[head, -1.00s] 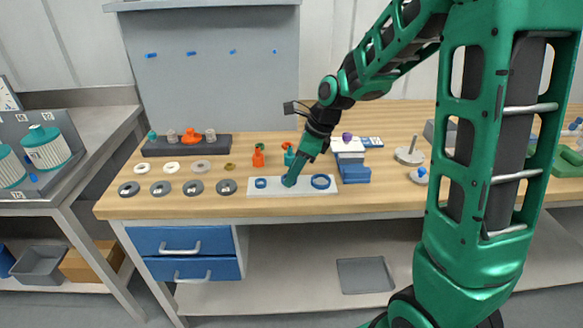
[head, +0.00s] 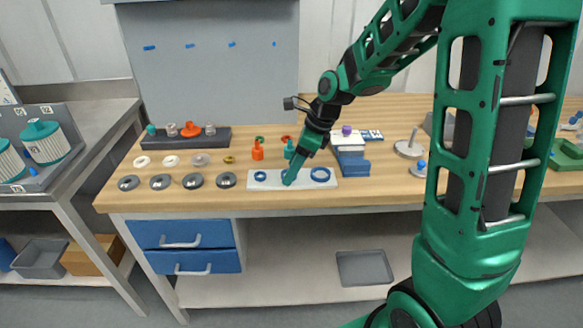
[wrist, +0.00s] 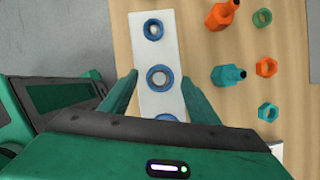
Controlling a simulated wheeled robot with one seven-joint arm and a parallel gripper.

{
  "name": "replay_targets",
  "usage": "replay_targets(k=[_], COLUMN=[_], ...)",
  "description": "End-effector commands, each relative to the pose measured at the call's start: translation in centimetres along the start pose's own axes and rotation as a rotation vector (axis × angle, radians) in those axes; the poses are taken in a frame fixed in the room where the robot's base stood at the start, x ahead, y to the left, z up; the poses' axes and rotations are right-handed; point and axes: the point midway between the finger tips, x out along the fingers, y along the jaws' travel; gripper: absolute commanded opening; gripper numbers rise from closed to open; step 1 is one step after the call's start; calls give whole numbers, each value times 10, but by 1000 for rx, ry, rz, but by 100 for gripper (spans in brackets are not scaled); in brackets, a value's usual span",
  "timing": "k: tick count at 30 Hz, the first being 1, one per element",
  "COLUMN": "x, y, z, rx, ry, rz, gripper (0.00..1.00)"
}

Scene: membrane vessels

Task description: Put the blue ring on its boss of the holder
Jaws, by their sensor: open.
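A white plate (head: 304,184) lies near the front edge of the bench with three blue rings in a row. The small ring (head: 260,176) is at the left and the large ring (head: 320,174) at the right. My gripper (head: 288,180) points down over the middle of the plate. In the wrist view my open gripper (wrist: 160,92) has one finger on each side of the plate, around the middle ring. The large ring (wrist: 167,117) is mostly hidden there. I cannot tell which object is the holder.
A blue and white block (head: 352,167) is right of the plate. Several grey discs (head: 193,181) lie to the left. A dark rack (head: 187,143) stands behind them.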

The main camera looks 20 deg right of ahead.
Motion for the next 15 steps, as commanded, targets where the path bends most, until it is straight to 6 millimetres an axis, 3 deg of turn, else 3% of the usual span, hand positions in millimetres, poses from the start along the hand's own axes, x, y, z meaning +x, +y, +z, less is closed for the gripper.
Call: replay_targets(k=[5, 15], x=[-19, -81], y=[-1, -2], z=[1, 1], rx=[0, -1], ry=[-2, -2], rz=[-3, -4], gripper=[55, 55])
